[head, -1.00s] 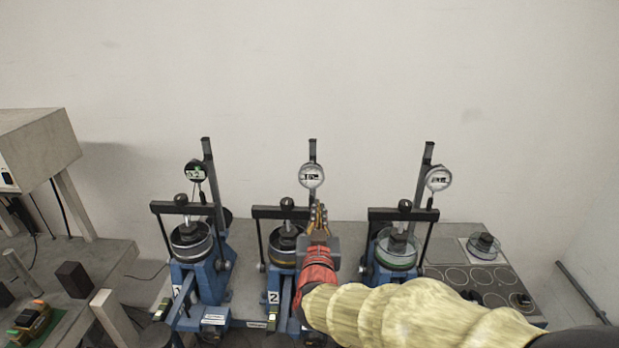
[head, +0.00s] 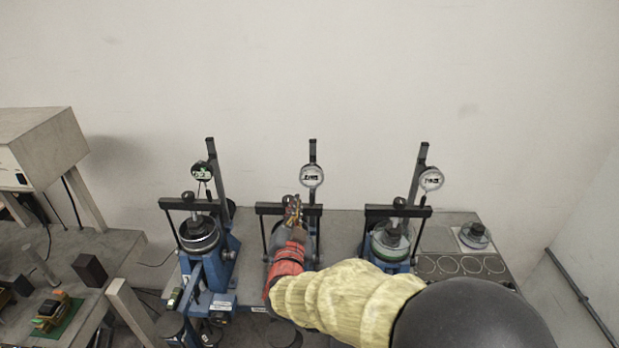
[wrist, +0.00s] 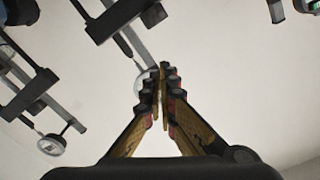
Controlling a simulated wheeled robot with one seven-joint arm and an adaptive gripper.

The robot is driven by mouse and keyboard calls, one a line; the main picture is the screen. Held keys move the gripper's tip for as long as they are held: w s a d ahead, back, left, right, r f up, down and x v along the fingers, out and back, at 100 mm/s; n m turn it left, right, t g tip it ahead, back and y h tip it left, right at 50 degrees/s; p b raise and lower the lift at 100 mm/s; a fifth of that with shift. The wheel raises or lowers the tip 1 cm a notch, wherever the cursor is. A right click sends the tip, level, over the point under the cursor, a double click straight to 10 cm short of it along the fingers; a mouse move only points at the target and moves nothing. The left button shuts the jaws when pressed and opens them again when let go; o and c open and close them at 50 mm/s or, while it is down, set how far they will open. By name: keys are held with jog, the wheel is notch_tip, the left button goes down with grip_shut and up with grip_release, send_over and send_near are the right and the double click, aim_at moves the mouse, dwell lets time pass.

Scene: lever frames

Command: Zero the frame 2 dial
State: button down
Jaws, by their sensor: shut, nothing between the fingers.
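The frame 2 dial (head: 312,176) is a round, pale gauge with a dark display, on the middle post in the head view. Its reading is too small to make out. Frame 2 (head: 272,210) is largely hidden behind my arm and gripper. My gripper (head: 293,203) is shut and empty, below and a little left of the dial, over the frame's crossbar in the picture. In the wrist view my gripper's fingertips (wrist: 160,78) are together, with a dial (wrist: 143,84) partly hidden behind them. I see no contact with the dial.
A tray with round recesses (head: 430,266) lies at the right. The wall above the dials is bare.

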jog(key=w+b, duration=0.1)
jog(key=w, duration=0.4)
jog(key=shift+w+d, duration=0.1)
jog(key=shift+w, duration=0.25)
jog(key=shift+d+r, duration=0.1)
jog(key=shift+r, duration=0.3)
jog(key=shift+d+f+b, duration=0.65)
jog(key=shift+b, duration=1.1)
jog(key=shift+d+f+b, duration=0.3)
jog(key=shift+d+b, duration=0.5)
jog(key=shift+b, duration=0.8)
jog(key=s, duration=0.2)
jog(key=s+b, duration=0.1)
jog(key=s+f, duration=0.1)
jog(key=s, duration=0.1)
jog(key=shift+s+a+f, duration=0.1)
jog(key=shift+s+a, duration=0.15)
jog(key=shift+s, duration=0.1)
